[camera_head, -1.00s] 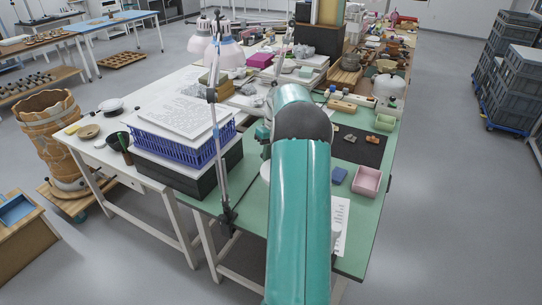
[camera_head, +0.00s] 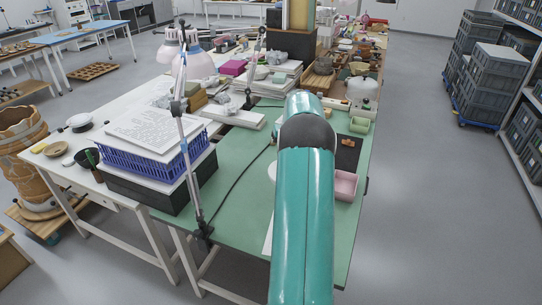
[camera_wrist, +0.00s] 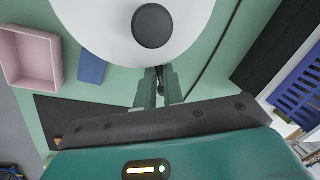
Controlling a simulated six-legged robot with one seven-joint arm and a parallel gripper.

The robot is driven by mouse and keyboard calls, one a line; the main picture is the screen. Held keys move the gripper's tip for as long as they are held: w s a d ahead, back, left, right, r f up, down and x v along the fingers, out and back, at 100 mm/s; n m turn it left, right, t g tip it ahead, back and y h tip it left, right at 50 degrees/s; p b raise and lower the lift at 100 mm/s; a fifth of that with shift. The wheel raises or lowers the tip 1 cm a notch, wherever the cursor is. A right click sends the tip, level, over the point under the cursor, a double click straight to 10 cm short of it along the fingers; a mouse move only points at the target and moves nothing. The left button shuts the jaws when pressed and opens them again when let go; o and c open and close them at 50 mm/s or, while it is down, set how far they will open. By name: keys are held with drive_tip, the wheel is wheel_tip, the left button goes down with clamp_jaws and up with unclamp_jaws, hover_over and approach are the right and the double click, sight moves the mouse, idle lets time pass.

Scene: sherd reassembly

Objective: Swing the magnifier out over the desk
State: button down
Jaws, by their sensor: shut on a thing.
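The magnifier shows in the wrist view as a large white round head (camera_wrist: 95,32) with a dark round knob on top, cut off by the top edge. A short dark stem (camera_wrist: 160,74) runs from its rim to my gripper (camera_wrist: 157,88). My gripper is shut on this stem. The head lies over the green desk (camera_wrist: 215,55). In the head view only a pale sliver of it (camera_head: 271,171) shows left of my arm. My arm hides my gripper there. A thin dark curved line (camera_head: 236,186) crosses the green desk (camera_head: 228,150).
A pink tray (camera_wrist: 30,57), a blue block (camera_wrist: 91,67) and a black mat (camera_wrist: 62,117) lie beside the magnifier. A lamp post (camera_head: 187,150) is clamped at the desk's front left, near a blue basket (camera_head: 150,150). The floor at right (camera_head: 430,220) is clear.

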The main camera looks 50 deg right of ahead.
drive_tip(key=s+d+m, duration=0.4)
drive_tip(key=s+d, duration=0.5)
drive_tip(key=s, duration=0.2)
drive_tip(key=shift+s+m+t+h, duration=0.3)
drive_tip(key=shift+m+h, duration=0.1)
drive_tip(key=c, duration=1.5)
unclamp_jaws()
drive_tip(key=shift+r, duration=0.1)
wheel_tip(320, 180, up, 13)
drive_tip(key=s+d, duration=0.1)
drive_tip(key=s, duration=0.1)
drive_tip(key=shift+s+r, duration=0.2)
